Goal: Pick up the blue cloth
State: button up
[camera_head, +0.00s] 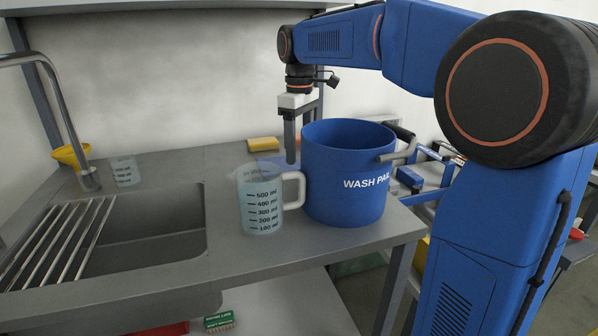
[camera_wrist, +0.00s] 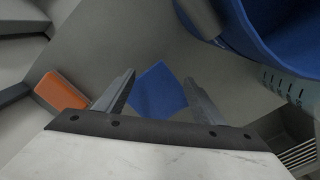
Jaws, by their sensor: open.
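The blue cloth (camera_head: 267,168) lies flat on the grey counter, behind the measuring jug and left of the wash pail. In the head view it is partly hidden by the jug and my gripper. In the wrist view the cloth (camera_wrist: 158,92) shows as a small blue patch between the fingers. My gripper (camera_head: 291,155) points down close by the cloth, left of the pail. In the wrist view its two fingers (camera_wrist: 159,80) are apart with nothing held. I cannot tell how high the fingertips are above the cloth.
The blue wash pail (camera_head: 330,205) stands close to the right of my gripper. A clear measuring jug (camera_head: 262,212) stands in front. A yellow sponge (camera_head: 263,143) lies behind the cloth. A sink (camera_head: 150,240) with a rack is at left, with a small beaker (camera_head: 125,172) behind it.

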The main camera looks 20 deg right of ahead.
jog(key=shift+f, duration=2)
grip_shut()
jog(key=shift+r, duration=0.1)
notch_tip(320, 180, up, 12)
notch_tip(320, 180, up, 9)
dwell(0.3)
